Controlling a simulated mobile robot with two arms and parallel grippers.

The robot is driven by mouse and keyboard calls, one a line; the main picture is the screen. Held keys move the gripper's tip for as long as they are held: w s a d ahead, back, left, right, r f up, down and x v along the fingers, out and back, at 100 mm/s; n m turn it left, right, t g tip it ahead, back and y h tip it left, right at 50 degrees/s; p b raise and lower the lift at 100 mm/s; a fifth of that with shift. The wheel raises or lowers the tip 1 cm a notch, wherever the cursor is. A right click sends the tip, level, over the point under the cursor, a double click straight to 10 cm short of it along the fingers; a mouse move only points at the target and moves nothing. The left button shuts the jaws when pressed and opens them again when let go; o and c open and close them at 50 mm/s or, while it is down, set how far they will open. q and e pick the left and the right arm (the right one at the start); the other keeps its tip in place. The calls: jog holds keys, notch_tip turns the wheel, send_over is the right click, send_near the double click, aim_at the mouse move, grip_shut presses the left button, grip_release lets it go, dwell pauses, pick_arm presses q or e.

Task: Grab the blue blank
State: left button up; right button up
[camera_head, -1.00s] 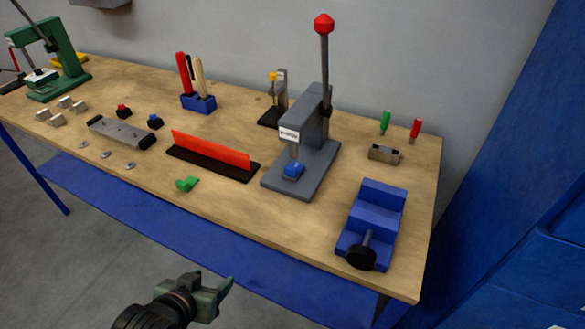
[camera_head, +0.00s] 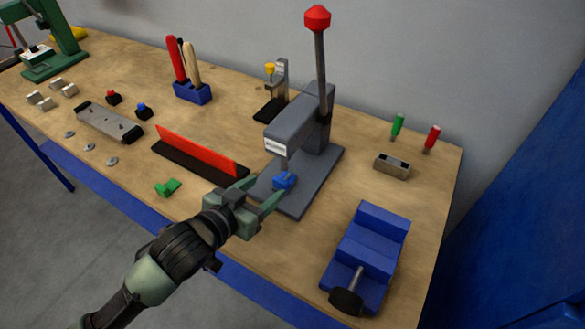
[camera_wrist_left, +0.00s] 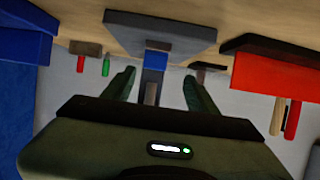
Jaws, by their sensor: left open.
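The blue blank (camera_head: 284,180) sits on the grey base of the lever press (camera_head: 304,140), under its ram. It also shows in the left wrist view (camera_wrist_left: 155,60), ahead of the gap between the fingers. My left gripper (camera_head: 269,187) is open and empty, at the front edge of the press base with its fingertips pointing at the blank. In the left wrist view, the fingers (camera_wrist_left: 160,85) stand apart on either side of the line to the blank. I cannot tell whether a fingertip touches it. My right gripper is not in view.
The red bar on a black base (camera_head: 200,155) lies left of the gripper, with a small green piece (camera_head: 168,187) in front. A blue vise (camera_head: 370,255) stands to the right. The press lever with a red knob (camera_head: 317,18) rises above. Bare tabletop lies between press and vise.

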aim_at(280, 181)
pick_arm(q)
jog(key=shift+w+d+f, duration=0.1)
jog(key=shift+w+d, duration=0.2)
jog(key=shift+w, duration=0.15)
jog(key=shift+w+d+f, duration=0.15)
jog(key=shift+w+d, duration=0.05)
jog(key=shift+w, duration=0.05)
jog(key=shift+w+d+f+p, duration=0.2)
jog(key=shift+w+d+p, duration=0.25)
jog(key=shift+d, duration=0.15)
jog(key=x, duration=0.3)
jog(key=shift+w+d+f, duration=0.1)
jog(key=shift+d+f, duration=0.05)
jog(key=shift+d, duration=0.15)
jog(key=shift+w+d+f, duration=0.1)
jog(key=shift+w, duration=0.05)
grip_shut()
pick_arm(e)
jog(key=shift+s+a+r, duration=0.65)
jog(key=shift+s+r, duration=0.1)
